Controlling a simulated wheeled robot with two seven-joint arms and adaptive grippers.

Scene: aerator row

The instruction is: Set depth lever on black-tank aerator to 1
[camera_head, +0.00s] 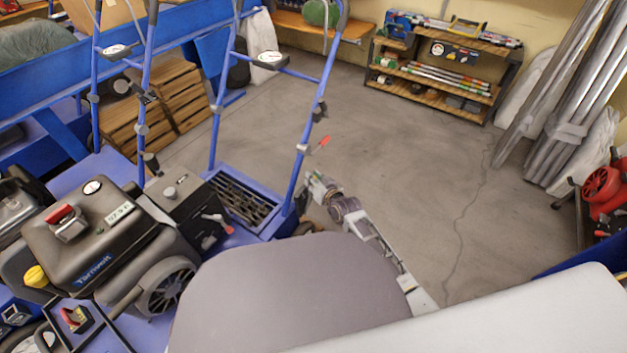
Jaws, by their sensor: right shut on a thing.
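The black-tank aerator stands at the left, with a black tank (95,240) marked "Turnwell" on a blue deck. Its blue tube handle (222,95) rises behind the tank. One red-tipped lever (320,143) sticks out from the handle's right tube. Another red-tipped lever (218,220) sits on the deck right of the tank. My right gripper (315,183) is beside the lower end of the right tube. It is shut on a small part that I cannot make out. No depth scale or number can be read. My left gripper is not in view.
Another blue machine (12,188) stands at the far left. Wooden crates (150,110) are behind the handle. A shelf rack (440,70), grey pipes (575,90) and a red machine (602,190) line the far and right sides. The middle floor (410,160) is clear.

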